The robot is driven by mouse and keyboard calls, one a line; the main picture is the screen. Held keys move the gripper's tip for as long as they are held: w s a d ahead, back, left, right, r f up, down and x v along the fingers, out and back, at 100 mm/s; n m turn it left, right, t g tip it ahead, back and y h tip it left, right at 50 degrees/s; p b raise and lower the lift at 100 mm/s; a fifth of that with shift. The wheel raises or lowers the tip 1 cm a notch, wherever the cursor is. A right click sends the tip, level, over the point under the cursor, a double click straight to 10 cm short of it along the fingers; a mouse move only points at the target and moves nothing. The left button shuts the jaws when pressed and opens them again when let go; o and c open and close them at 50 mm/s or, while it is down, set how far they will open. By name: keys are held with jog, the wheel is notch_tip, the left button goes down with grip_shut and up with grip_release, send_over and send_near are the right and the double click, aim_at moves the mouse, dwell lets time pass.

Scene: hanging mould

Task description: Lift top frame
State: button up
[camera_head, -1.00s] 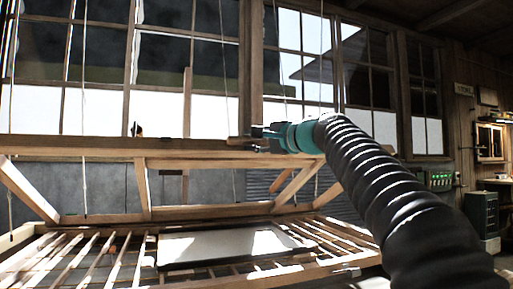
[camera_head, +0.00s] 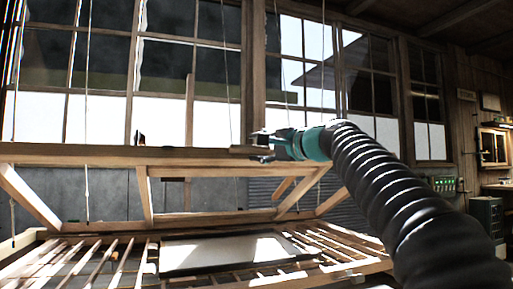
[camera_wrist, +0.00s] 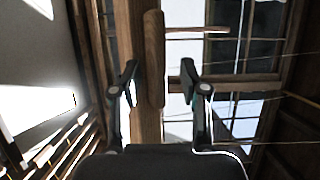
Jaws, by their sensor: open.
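The top frame (camera_head: 100,154) is a wooden frame tilted up above the slatted lower frame (camera_head: 350,268), its long front beam running across the head view. My gripper (camera_head: 262,146) is at the right part of this beam, just at its upper edge. In the wrist view my gripper (camera_wrist: 159,75) is open, with one dark finger on each side of a rounded wooden bar (camera_wrist: 154,55). Gaps show between the bar and both fingers. A small wooden piece (camera_head: 248,150) on the beam lies close to the fingertips; the fingers partly hide it.
A pale flat panel (camera_head: 210,254) lies on the slats. Thin cords (camera_head: 87,110) hang from above to the left and near the middle. Large windows stand behind. A green-lit panel (camera_head: 444,184) and a cabinet (camera_head: 487,215) are at the right.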

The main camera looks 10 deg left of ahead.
jog(key=v, duration=1.1)
